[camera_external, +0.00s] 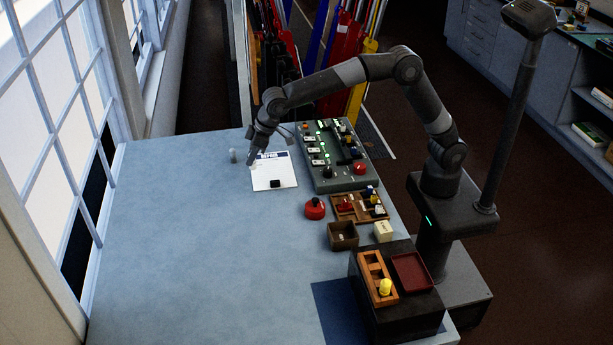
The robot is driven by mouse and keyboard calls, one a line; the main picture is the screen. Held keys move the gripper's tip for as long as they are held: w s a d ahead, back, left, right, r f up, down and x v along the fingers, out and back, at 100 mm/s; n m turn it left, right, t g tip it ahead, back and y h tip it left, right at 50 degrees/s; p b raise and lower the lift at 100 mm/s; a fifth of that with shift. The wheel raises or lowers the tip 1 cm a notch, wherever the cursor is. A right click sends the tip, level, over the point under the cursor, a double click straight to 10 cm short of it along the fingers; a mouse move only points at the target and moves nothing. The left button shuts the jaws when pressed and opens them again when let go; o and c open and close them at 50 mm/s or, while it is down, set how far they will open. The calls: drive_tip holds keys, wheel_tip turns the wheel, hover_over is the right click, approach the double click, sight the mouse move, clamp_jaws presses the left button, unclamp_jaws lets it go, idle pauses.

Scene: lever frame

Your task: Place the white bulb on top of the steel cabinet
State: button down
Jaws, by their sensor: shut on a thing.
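My gripper (251,162) is low over the left edge of a white sheet, at the far part of the blue table. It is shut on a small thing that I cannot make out. A small pale, roundish piece (233,155) is just left of the gripper, seemingly apart from it; I cannot tell whether it is the white bulb. A dark box-like cabinet (398,322) stands at the near right and may be the steel cabinet. On its top are a wooden rack (371,268) with a yellow piece (385,287) and a dark red tray (412,271).
A grey panel (345,183) with lit switches stands right of the white sheet (283,180). Nearer are a red button (314,208), a wooden tray of small parts (346,216), a brown open box (342,242) and a cream block (384,231). The table's left is clear.

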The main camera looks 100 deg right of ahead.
drive_tip(key=w+a+f, duration=0.1)
drive_tip(key=a, duration=0.1)
drive_tip(key=w+a+f, duration=0.1)
drive_tip(key=a+f, duration=0.1)
drive_tip(key=w+a+f, duration=0.1)
drive_tip(key=a, duration=0.2)
drive_tip(key=shift+f, duration=0.25)
drive_tip(key=shift+w+f, duration=0.1)
drive_tip(key=shift+f, duration=1.95)
drive_tip(key=shift+f, duration=0.15)
drive_tip(key=c, duration=1.3)
unclamp_jaws()
drive_tip(key=shift+o, duration=0.2)
